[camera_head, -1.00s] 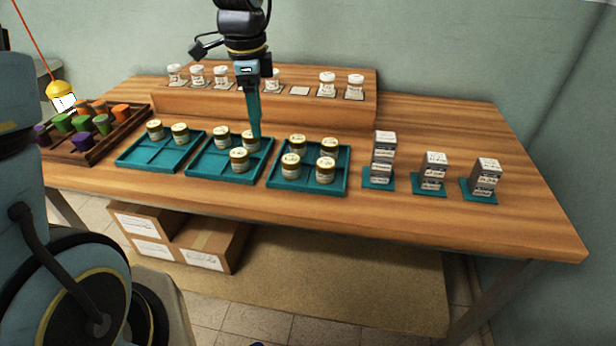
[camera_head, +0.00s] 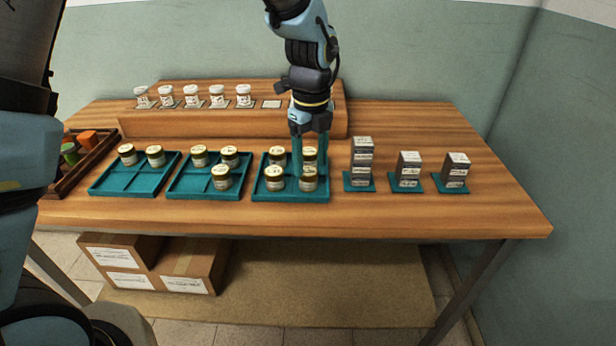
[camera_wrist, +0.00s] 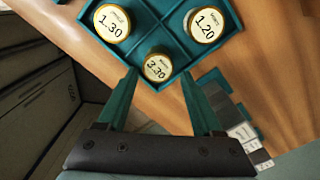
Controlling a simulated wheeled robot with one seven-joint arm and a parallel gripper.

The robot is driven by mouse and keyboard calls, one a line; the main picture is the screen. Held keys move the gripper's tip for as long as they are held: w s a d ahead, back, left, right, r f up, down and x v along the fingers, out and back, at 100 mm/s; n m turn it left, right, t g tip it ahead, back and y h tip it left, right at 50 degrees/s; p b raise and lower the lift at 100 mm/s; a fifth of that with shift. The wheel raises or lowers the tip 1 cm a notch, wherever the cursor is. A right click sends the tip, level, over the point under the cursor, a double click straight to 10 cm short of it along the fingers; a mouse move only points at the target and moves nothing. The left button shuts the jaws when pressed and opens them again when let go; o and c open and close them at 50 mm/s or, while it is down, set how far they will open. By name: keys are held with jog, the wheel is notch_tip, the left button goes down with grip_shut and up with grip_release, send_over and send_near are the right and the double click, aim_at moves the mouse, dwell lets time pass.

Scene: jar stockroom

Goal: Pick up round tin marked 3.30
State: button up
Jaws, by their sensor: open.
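The round tin marked 3.30 (camera_wrist: 157,67) has a gold rim and cream lid. In the wrist view it sits in the tray corner, between and beyond my open fingertips. It appears to be the front right tin (camera_head: 309,179) of the right-hand teal tray (camera_head: 290,197) in the head view. My gripper (camera_head: 310,168) is open and empty over the tray's right side, partly hiding the back right tin. Tins marked 1.30 (camera_wrist: 112,23) and 1.20 (camera_wrist: 206,24) stand close by in the same tray. I cannot tell the exact height of the fingertips over the tin.
Two more teal trays of tins (camera_head: 135,188) (camera_head: 210,190) stand to the left. Stacked small boxes (camera_head: 362,160) stand on teal mats just right of the tray. White jars (camera_head: 191,97) stand on a raised shelf behind. The table's front strip is clear.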

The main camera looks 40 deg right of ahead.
aim_at(308, 171)
jog(key=shift+w+a+f+p, duration=0.1)
jog(key=shift+f+p, duration=0.3)
jog(key=shift+f, duration=0.8)
jog(key=shift+w+a+f+p, duration=0.1)
jog(key=shift+f+p, duration=0.3)
jog(key=shift+f, duration=0.75)
grip_shut()
jog(key=shift+r, duration=0.15)
